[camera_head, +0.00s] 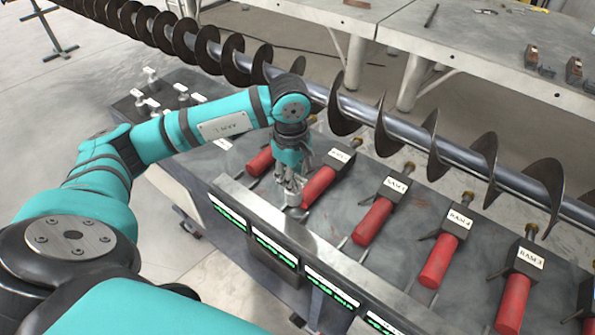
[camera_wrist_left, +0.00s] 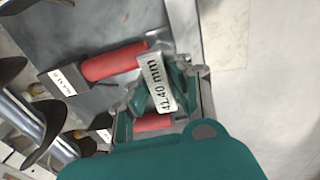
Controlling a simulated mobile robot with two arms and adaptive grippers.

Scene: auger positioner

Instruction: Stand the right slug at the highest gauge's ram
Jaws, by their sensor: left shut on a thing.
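My left gripper (camera_head: 288,180) is shut on a small metal slug (camera_head: 293,196) and holds it above the bench, beside the red rams. In the left wrist view the slug (camera_wrist_left: 156,82) shows a label that seems to read 41.40 mm, between the fingers (camera_wrist_left: 160,92). Several red rams (camera_head: 318,186) lie in a row on the bench, each with a labelled block. Several gauges (camera_head: 275,250) with green displays line the bench's front; their values are too small to read. My right gripper is not in view.
A long auger (camera_head: 345,105) runs across above the bench's back side. Several other small slugs (camera_head: 150,75) stand on the dark surface at the back left. A raised metal rail (camera_head: 300,245) edges the bench's front. A grey table (camera_head: 450,50) stands behind the auger.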

